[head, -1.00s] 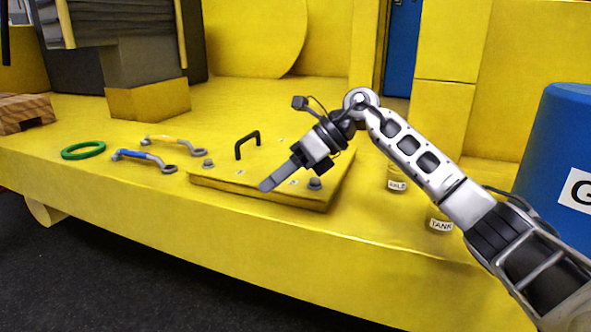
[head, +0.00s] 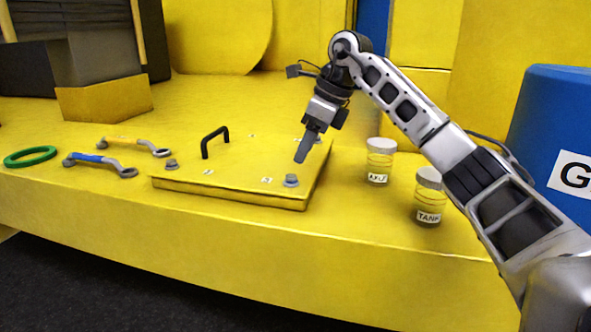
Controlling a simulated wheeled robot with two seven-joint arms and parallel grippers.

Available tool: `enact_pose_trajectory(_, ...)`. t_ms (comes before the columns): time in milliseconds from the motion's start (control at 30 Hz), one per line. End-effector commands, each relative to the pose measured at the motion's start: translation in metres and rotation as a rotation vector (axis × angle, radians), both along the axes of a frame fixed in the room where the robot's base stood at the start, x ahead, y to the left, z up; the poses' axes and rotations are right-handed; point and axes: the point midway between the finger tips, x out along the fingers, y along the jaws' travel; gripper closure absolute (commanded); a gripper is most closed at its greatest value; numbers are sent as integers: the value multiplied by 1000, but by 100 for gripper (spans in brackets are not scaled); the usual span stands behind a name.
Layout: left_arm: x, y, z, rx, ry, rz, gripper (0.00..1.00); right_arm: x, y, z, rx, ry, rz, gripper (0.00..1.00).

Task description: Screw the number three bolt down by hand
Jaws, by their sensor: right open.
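A yellow cover plate (head: 235,165) with a black handle (head: 214,141) lies on the yellow deck. Small white number labels (head: 267,180) lie beside the bolts, too small to read, so I cannot tell which bolt is number three. My right gripper (head: 301,158) is open and empty. Its fingers point down, over the plate's right side, just above and behind the front right bolt in the picture, apart from it. My left gripper is out of view.
Two labelled jars, AXLE (head: 380,161) and TANK (head: 429,197), stand right of the plate. A blue-handled wrench (head: 98,161), a yellow-handled wrench (head: 133,144) and a green ring (head: 30,156) lie to the left. A blue barrel (head: 560,120) stands at the right.

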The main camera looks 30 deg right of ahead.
Motion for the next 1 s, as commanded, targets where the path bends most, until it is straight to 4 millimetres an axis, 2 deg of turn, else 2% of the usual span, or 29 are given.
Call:
enact_pose_trajectory(100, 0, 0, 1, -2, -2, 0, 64, 7, 7, -23, 1, 3, 2, 56)
enact_pose_trajectory(300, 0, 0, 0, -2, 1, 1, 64, 14, 13, -46, 0, 0, 1, 56)
enact_pose_trajectory(700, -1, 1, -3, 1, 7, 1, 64, 17, 15, -54, 0, -1, 1, 56)
enact_pose_trajectory(733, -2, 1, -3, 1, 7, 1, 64, 17, 15, -54, 1, 0, 1, 59)
enact_pose_trajectory(867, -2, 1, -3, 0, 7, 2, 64, 17, 15, -54, 1, 0, 1, 95)
enact_pose_trajectory(900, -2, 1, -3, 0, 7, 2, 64, 17, 15, -54, 1, 0, 1, 100)
enact_pose_trajectory(1000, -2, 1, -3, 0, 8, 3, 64, 17, 15, -53, 1, 0, 1, 100)
